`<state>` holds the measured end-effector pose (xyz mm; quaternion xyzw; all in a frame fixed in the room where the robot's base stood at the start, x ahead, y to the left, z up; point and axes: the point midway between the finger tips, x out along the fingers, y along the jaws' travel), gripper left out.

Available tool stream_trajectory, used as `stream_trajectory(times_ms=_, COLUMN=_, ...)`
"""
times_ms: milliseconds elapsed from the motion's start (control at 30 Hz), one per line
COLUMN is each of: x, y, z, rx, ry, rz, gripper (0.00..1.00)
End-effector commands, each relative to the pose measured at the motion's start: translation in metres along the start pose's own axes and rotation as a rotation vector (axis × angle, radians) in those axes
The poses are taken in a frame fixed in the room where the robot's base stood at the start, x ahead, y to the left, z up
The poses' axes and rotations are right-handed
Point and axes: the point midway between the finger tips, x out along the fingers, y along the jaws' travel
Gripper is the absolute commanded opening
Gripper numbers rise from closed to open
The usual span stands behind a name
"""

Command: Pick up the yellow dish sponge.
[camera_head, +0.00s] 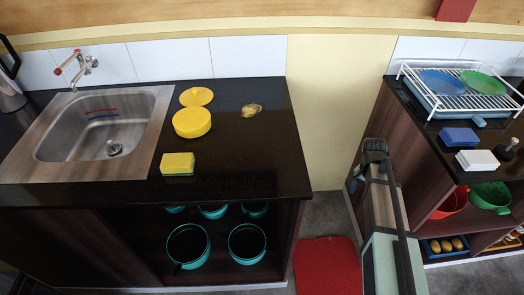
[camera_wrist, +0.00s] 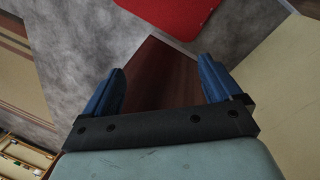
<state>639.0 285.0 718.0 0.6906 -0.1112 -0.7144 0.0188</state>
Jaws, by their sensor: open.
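The yellow dish sponge (camera_head: 178,161) lies on the dark countertop (camera_head: 245,165), near its front edge and right of the sink. It is a yellow block with a green layer underneath. My gripper (camera_head: 375,148) is well to the right of the sponge, over the gap between the two counters. In the wrist view my gripper (camera_wrist: 160,88) has its two blue fingers wide apart with nothing between them. The sponge is not in the wrist view.
A yellow round container (camera_head: 192,123), its yellow lid (camera_head: 196,96) and a small golden item (camera_head: 251,110) sit behind the sponge. The sink (camera_head: 105,125) is left. A dish rack (camera_head: 465,90) stands on the right counter. A red mat (camera_head: 327,266) lies on the floor.

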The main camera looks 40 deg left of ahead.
Motion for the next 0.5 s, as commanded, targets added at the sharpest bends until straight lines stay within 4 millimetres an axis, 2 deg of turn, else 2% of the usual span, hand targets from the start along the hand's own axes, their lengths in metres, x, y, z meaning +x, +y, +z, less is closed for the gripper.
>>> stream_trajectory(times_ms=33, x=-0.022, y=-0.014, z=-0.005, rx=0.005, ry=0.021, rz=-0.007, gripper=0.92)
stream_trajectory(times_ms=267, x=-0.113, y=-0.065, z=-0.007, rx=0.046, ry=0.097, rz=-0.039, gripper=0.92)
stream_trajectory(times_ms=367, x=-0.155, y=-0.088, z=0.000, rx=0.070, ry=0.125, rz=-0.059, gripper=0.92)
stream_trajectory(times_ms=500, x=-0.216, y=-0.128, z=0.026, rx=0.119, ry=0.153, rz=-0.096, gripper=0.92)
